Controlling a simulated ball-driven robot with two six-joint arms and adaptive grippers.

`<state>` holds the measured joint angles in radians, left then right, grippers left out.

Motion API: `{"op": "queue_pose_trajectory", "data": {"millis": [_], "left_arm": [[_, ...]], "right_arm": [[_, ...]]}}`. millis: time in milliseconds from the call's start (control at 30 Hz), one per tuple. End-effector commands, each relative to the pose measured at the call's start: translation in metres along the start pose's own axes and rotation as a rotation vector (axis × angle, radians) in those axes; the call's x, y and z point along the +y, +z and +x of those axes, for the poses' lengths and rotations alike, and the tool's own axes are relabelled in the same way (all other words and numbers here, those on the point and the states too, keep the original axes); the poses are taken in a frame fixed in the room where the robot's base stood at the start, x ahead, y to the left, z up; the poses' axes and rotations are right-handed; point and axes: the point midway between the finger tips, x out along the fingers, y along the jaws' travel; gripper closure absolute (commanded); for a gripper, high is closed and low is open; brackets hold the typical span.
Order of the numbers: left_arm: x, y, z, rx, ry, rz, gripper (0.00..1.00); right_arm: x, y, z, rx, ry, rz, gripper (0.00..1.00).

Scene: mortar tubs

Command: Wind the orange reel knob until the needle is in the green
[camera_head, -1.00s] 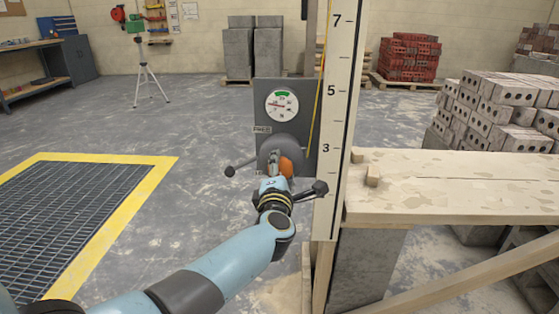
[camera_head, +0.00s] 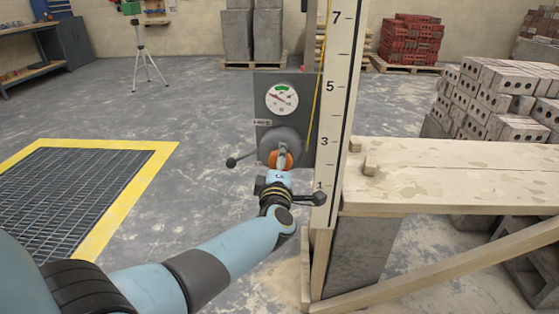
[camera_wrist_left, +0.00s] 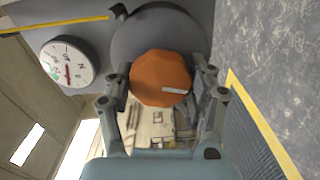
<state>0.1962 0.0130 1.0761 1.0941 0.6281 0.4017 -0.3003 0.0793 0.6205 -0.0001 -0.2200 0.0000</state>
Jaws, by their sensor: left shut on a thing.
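The orange reel knob (camera_head: 287,161) sits low on the front of a grey reel (camera_head: 280,142) on an upright panel. My left gripper (camera_head: 280,160) is shut on this knob. In the left wrist view its fingers (camera_wrist_left: 160,88) lie on either side of the faceted orange knob (camera_wrist_left: 160,78). The round white gauge (camera_head: 282,98) is above the reel, with a green band (camera_head: 281,88) at its top. Its red needle points to the upper left, outside the green. The gauge also shows in the left wrist view (camera_wrist_left: 67,63). My right gripper is not in view.
A tall numbered scale board (camera_head: 334,100) stands just right of the panel, with a yellow cord beside it. A plank bench (camera_head: 450,180) is at right. Floor at left is open around a yellow-edged grate (camera_head: 100,147).

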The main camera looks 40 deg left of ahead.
Motion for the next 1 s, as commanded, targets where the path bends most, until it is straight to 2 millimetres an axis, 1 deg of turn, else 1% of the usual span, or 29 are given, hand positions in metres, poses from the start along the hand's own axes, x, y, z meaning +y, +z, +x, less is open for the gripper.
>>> {"op": "queue_pose_trajectory", "data": {"millis": [33, 267, 300, 467, 767, 867, 967, 1000], "left_arm": [[-0.002, 0.001, -0.002, -0.003, -0.005, 0.001, 0.77], [-0.003, 0.001, -0.002, -0.003, -0.005, 0.000, 0.77], [-0.003, 0.001, -0.002, -0.003, -0.005, 0.000, 0.42], [-0.002, 0.001, -0.001, -0.002, -0.004, 0.000, 0.21], [-0.001, 0.000, -0.002, -0.001, -0.002, -0.001, 0.20], [-0.002, 0.001, -0.010, -0.002, -0.003, -0.002, 0.20], [-0.002, 0.001, -0.027, -0.001, -0.004, -0.003, 0.20], [-0.003, 0.001, -0.036, -0.002, -0.005, -0.003, 0.20]], "right_arm": [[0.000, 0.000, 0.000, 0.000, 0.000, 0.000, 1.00], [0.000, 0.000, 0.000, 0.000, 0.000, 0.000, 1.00], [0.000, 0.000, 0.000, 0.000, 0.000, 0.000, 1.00], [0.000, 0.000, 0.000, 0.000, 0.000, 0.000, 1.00], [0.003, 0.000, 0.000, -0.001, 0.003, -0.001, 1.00], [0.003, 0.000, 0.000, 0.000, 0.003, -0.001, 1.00], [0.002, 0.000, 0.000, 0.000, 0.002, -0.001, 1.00], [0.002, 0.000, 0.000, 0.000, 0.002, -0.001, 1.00]]}}
